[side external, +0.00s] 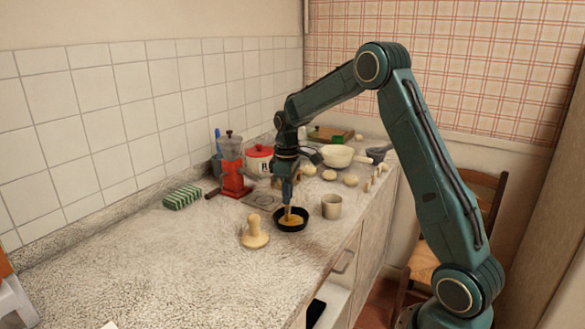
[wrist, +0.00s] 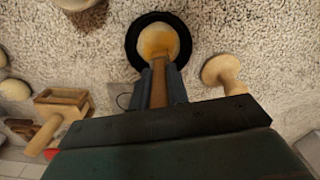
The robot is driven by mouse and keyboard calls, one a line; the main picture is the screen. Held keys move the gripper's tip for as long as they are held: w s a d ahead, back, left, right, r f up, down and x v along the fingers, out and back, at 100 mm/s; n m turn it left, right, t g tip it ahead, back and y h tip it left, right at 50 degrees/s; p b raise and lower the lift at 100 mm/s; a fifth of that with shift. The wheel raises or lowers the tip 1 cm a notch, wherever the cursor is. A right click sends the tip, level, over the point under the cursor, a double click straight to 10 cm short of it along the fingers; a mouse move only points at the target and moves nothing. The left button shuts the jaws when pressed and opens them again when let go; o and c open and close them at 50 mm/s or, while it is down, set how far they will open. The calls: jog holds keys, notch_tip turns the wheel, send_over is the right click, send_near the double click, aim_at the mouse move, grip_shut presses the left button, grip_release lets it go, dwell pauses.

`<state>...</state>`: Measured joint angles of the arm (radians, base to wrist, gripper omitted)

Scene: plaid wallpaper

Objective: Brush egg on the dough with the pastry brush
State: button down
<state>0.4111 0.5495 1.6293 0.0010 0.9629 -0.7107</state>
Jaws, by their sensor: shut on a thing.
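My gripper (side external: 287,192) points straight down over a small black round dish (side external: 279,227) near the counter's front edge. It is shut on the pastry brush, whose wooden handle (wrist: 159,92) shows between the fingers (wrist: 160,80) in the wrist view. The brush's lower end reaches into the dish, over a pale yellow round filling (wrist: 171,34). An orange-yellow patch (wrist: 153,44) shows at the brush end. I cannot tell whether the filling is dough or egg, or whether the bristles touch it.
A wooden stamp-like tool (side external: 254,233) stands left of the dish, and a beige cup (side external: 331,207) right of it. The left counter front is clear.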

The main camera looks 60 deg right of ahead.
jog(key=shift+w, duration=0.15)
jog(key=shift+s, duration=0.25)
jog(key=shift+s+d, duration=0.2)
jog(key=shift+s, duration=0.35)
jog(key=shift+s+d, duration=0.15)
jog(key=shift+s, duration=0.35)
jog(key=shift+w, duration=0.15)
jog(key=shift+w+a+f, duration=0.1)
jog(key=shift+w+a, duration=0.15)
jog(key=shift+w, duration=0.35)
jog(key=shift+w+a+f, duration=0.1)
jog(key=shift+w+a, duration=0.1)
jog(key=shift+w, duration=0.35)
jog(key=shift+s, duration=0.2)
jog(key=shift+s+d+r, duration=0.1)
jog(key=shift+s+d, duration=0.15)
jog(key=shift+s, duration=0.35)
jog(key=shift+s+d, duration=0.2)
jog(key=shift+s, duration=0.35)
